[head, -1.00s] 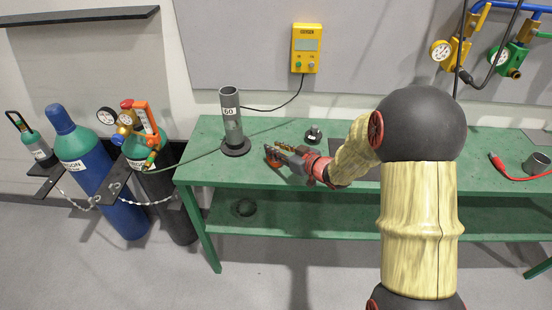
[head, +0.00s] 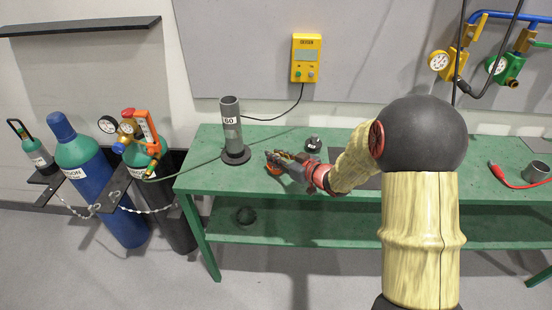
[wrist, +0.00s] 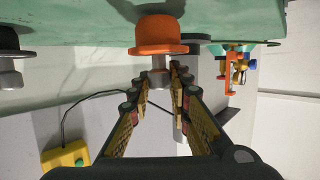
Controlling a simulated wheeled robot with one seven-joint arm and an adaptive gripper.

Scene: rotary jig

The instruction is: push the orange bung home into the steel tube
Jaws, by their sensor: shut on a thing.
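The orange bung (head: 273,170) is at the tip of my gripper (head: 272,158), over the green bench just right of the steel tube. In the wrist view the orange bung (wrist: 158,36) shows its wide rim and a metal stem. My gripper (wrist: 158,80) is shut on that stem. I cannot tell whether the bung touches the bench. The steel tube (head: 230,112) stands upright on a dark round base, labelled 60. The bung is beside the tube and apart from it. My fingers partly hide the bung in the head view.
A black bung (head: 313,144) stands on the bench (head: 205,175) behind my gripper. A yellow meter (head: 306,58) hangs on the wall, its cable running down towards the tube. Gas cylinders (head: 90,165) stand left of the bench.

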